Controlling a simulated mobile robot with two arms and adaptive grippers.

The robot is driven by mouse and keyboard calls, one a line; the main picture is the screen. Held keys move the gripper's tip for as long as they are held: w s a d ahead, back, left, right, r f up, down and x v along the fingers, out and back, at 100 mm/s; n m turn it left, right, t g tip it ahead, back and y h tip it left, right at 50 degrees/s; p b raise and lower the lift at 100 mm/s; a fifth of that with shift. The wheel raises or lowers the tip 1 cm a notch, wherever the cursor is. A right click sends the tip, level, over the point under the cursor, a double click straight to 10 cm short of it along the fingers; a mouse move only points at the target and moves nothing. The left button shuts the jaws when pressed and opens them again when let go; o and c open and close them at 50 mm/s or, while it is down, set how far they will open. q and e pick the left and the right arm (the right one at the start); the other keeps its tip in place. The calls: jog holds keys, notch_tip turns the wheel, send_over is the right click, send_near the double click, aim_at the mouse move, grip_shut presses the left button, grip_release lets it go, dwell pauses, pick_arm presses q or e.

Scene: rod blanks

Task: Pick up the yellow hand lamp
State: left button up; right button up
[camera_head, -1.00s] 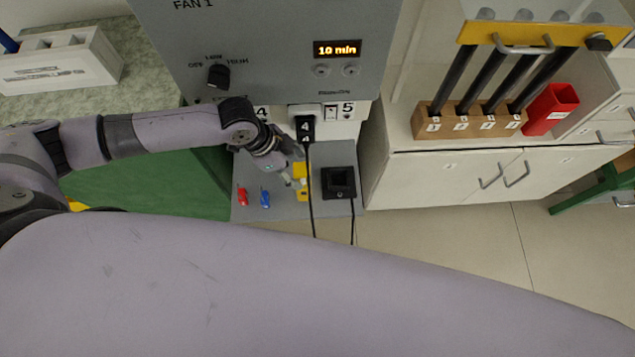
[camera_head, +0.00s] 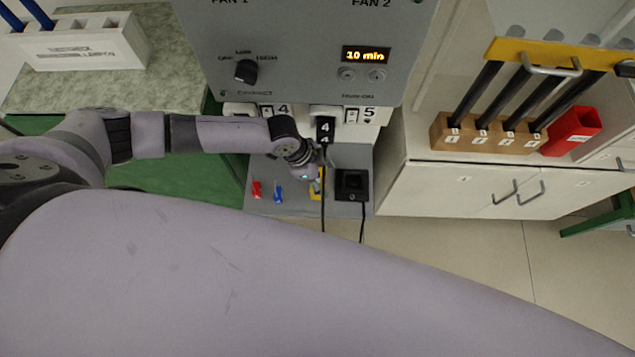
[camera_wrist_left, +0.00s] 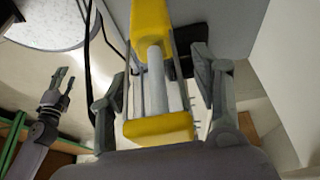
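The yellow hand lamp (camera_head: 316,188) is by the grey shelf below the control panel, mostly hidden by my left gripper (camera_head: 320,166). In the left wrist view the lamp shows a yellow upper part, a pale tube and a yellow end block (camera_wrist_left: 158,130). My left gripper (camera_wrist_left: 162,85) has its fingers spread on both sides of the lamp, with gaps between them and it. My right gripper (camera_wrist_left: 60,90) shows at the left of the wrist view, with its fingers apart and empty.
A black square holder (camera_head: 351,186) stands right of the lamp. A black plug (camera_head: 325,128) with a hanging cable is close to my left gripper. Red (camera_head: 256,189) and blue (camera_head: 278,192) items lie left on the shelf. A white cabinet (camera_head: 450,188) stands at right.

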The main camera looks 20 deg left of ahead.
pick_arm(q)
grip_shut()
dwell(0.6)
